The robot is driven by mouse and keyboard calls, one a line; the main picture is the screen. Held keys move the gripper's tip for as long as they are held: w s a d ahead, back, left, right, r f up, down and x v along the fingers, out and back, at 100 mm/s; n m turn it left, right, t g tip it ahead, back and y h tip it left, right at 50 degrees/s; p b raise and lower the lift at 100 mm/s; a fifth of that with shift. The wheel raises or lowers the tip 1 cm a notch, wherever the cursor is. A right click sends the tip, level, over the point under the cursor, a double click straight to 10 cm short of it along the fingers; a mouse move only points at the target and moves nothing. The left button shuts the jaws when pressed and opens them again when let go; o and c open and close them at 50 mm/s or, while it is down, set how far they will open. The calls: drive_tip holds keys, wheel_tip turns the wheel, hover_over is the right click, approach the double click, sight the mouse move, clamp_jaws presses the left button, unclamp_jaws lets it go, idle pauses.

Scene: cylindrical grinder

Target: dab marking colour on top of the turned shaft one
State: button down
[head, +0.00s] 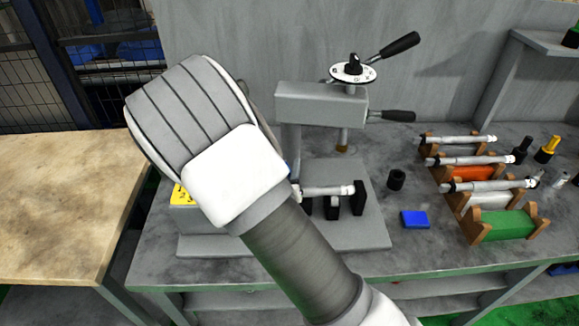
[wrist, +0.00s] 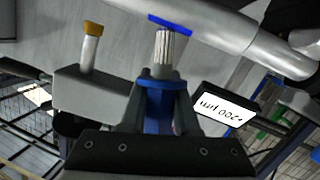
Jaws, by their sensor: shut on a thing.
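In the wrist view my gripper (wrist: 160,100) is shut on a brush (wrist: 158,105) with a blue body and pale bristles. A flat blue patch (wrist: 170,23) shows at the bristle end, close to a silver shaft (wrist: 225,25); I cannot tell whether they touch. In the head view a silver shaft (head: 328,190) lies level on dark supports at the machine, its left end hidden by my arm. My gripper and the brush are hidden there behind my arm. I cannot tell from markings which shaft is shaft one.
The machine's grey head (head: 320,103) carries a dial (head: 353,72) and black-handled levers. A blue block (head: 415,219) and a black cup (head: 396,180) sit on the bench. Several shafts rest in wooden-ended racks (head: 503,227) at right. A label (wrist: 225,105) shows in the wrist view.

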wheel_tip(320, 180, up, 7)
drive_tip(key=p, duration=0.4)
idle(0.9)
drive_tip(key=d+f+y, duration=0.1)
drive_tip(key=d, duration=0.2)
drive_tip(key=d+f+n+y, duration=0.1)
drive_tip(key=d+f, duration=0.1)
drive_tip(key=d, duration=0.2)
drive_tip(key=d+f+n+y, duration=0.1)
drive_tip(key=d+f, duration=0.1)
drive_tip(key=d, duration=0.2)
drive_tip(key=shift+w+d, duration=0.1)
drive_tip(key=shift+w, duration=0.05)
